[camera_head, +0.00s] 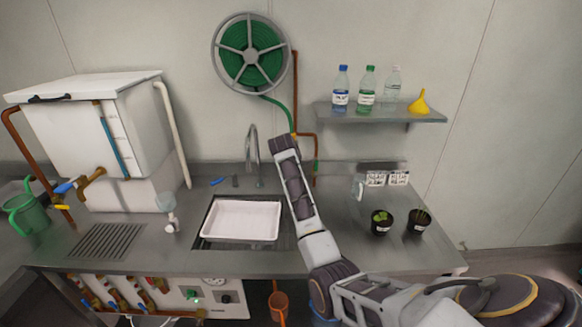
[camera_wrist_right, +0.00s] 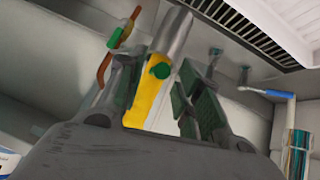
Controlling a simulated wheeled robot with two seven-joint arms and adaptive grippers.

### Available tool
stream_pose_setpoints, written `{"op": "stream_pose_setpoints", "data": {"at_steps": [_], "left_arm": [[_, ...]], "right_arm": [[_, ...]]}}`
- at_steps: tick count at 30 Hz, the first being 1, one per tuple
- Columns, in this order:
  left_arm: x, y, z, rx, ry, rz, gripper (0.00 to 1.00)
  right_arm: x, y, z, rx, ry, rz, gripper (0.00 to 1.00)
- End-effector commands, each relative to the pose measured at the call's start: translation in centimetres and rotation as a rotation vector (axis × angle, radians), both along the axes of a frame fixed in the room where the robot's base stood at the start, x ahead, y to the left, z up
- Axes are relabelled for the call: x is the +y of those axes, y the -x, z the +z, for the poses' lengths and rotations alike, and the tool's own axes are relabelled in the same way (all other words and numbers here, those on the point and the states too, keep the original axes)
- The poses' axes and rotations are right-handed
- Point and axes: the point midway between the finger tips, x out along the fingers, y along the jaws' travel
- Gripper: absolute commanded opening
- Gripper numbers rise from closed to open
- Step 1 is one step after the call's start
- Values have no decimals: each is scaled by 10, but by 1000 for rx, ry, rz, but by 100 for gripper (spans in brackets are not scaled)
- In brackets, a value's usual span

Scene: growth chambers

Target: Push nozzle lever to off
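My right arm reaches up from the lower right in the head view, its far end over the back of the counter near the end of the green hose (camera_head: 277,104). The gripper itself is hidden there. In the right wrist view, the fingers of my right gripper (camera_wrist_right: 158,95) are apart, on either side of a yellow piece (camera_wrist_right: 145,103) with a round green part on it and a grey cylinder (camera_wrist_right: 176,32) beyond. This looks like the hose nozzle. Whether the fingers press on it, and which part is its lever, I cannot tell. My left gripper is out of view.
A hose reel (camera_head: 249,53) hangs on the wall. A shelf (camera_head: 425,116) holds bottles and a yellow funnel. A sink with a white tray (camera_head: 240,221) and faucet (camera_head: 252,150) are left of my arm, two potted plants (camera_head: 382,222) right. A white tank (camera_head: 90,130) stands left.

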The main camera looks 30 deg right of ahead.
Motion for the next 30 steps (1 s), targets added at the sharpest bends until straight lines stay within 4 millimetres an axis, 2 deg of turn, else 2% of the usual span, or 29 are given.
{"op": "stream_pose_setpoints", "data": {"at_steps": [22,30], "left_arm": [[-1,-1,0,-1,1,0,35],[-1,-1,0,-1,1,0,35]], "right_arm": [[41,47,64,-1,2,1,35],[48,56,75,0,-1,1,35]]}}
